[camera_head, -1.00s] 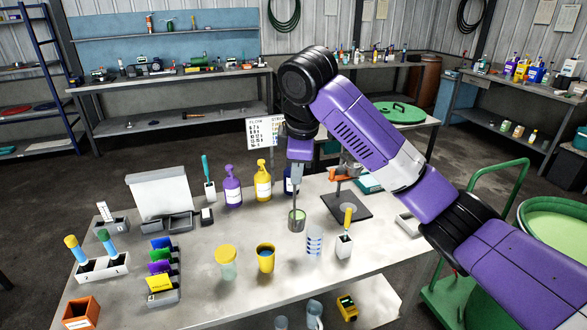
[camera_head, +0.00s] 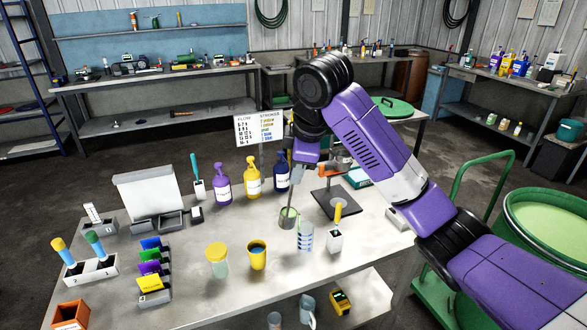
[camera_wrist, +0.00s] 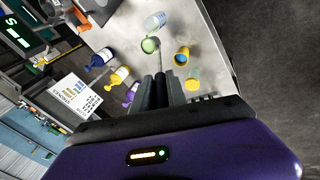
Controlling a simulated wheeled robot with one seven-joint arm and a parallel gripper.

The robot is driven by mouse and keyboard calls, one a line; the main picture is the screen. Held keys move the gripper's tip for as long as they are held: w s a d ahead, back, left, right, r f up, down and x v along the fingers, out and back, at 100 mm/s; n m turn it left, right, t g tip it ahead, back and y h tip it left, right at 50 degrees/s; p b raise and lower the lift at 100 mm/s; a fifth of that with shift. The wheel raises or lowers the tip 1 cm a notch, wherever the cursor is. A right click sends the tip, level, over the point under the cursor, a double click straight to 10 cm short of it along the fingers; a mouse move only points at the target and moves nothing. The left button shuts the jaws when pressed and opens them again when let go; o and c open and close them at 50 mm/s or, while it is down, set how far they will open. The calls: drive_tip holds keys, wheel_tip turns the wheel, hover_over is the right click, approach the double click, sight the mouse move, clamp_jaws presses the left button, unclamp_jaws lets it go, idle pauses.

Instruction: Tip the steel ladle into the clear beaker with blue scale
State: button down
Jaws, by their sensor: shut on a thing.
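The steel ladle (camera_head: 288,218) is a small metal cup on a long upright handle, with green showing inside it. My gripper (camera_head: 299,174) is shut on the top of its handle, and the handle leans to the right. The clear beaker with blue scale (camera_head: 305,238) stands upright on the bench, just right and in front of the ladle cup. In the wrist view the ladle's green cup (camera_wrist: 150,45) is beyond my gripper (camera_wrist: 162,82), close to the beaker (camera_wrist: 154,20).
A yellow cup (camera_head: 257,256) with dark blue contents and a yellow-lidded jar (camera_head: 216,262) stand left of the beaker. A white holder with a yellow-handled tool (camera_head: 336,238) is close on its right. Pump bottles (camera_head: 252,180) and a dark stand (camera_head: 336,203) are behind.

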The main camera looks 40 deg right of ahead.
drive_tip(key=shift+s+d+f+t+y, duration=0.3)
drive_tip(key=shift+s+d, duration=0.3)
drive_tip(key=shift+s+d, duration=0.25)
drive_tip(key=shift+f, duration=0.1)
drive_tip(key=shift+s+d+f+t, duration=0.15)
drive_tip(key=shift+s+d+t, duration=0.15)
drive_tip(key=shift+s+d, duration=0.1)
drive_tip(key=shift+s+d+f+y, duration=0.15)
drive_tip(key=shift+s+d+y, duration=0.1)
drive_tip(key=shift+s+y, duration=0.05)
drive_tip(key=shift+s+d+f+t, duration=0.15)
drive_tip(key=shift+s+d+t, duration=0.15)
drive_tip(key=shift+s+d, duration=0.15)
drive_tip(key=shift+s+d+f, duration=0.15)
drive_tip(key=shift+s+d, duration=0.05)
drive_tip(key=shift+s, duration=0.05)
drive_tip(key=shift+s+d+f+m+t+y, duration=0.2)
drive_tip(key=shift+s+d+m+t+y, duration=0.1)
drive_tip(key=shift+s+d+y, duration=0.15)
